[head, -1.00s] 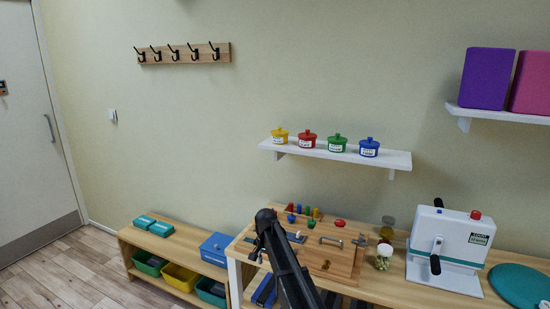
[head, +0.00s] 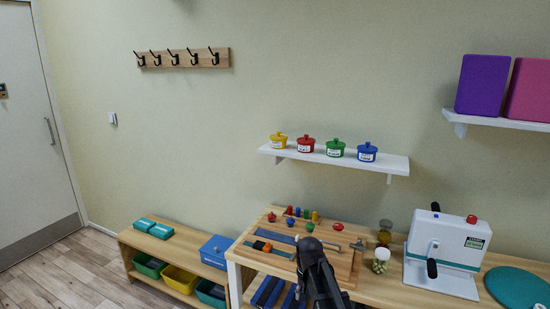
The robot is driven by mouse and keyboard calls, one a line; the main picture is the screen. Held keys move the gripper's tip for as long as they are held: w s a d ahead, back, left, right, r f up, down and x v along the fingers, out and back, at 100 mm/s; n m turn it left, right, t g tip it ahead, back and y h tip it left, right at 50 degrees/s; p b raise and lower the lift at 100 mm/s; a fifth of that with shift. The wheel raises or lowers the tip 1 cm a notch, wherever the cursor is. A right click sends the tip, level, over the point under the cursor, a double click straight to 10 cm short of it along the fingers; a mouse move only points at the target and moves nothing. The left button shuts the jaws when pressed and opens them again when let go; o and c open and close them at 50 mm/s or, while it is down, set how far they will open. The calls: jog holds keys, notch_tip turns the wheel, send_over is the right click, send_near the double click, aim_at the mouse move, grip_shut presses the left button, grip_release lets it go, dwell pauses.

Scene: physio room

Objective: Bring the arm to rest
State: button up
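My gripper (head: 309,246) is in the lower middle of the head view, at the end of my dark arm, which rises from the bottom edge. It appears in front of the wooden activity board (head: 342,262) and hides part of it. The fingers are seen end-on and small, so I cannot tell whether they are open or shut. I see nothing held in it.
The board lies on a wooden table (head: 400,285) with a jar (head: 381,261) and a white machine (head: 447,252) to the right. A white shelf (head: 385,162) with several coloured pots hangs above. A low bench (head: 185,247) with bins stands left.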

jog(key=s+d+r+n, duration=0.1)
jog(key=s+d, duration=0.2)
jog(key=s, duration=0.4)
jog(key=s+d+r+n+p, duration=0.1)
jog(key=s+d, duration=0.3)
jog(key=s, duration=0.3)
jog(key=shift+d, duration=0.15)
dwell(2.3)
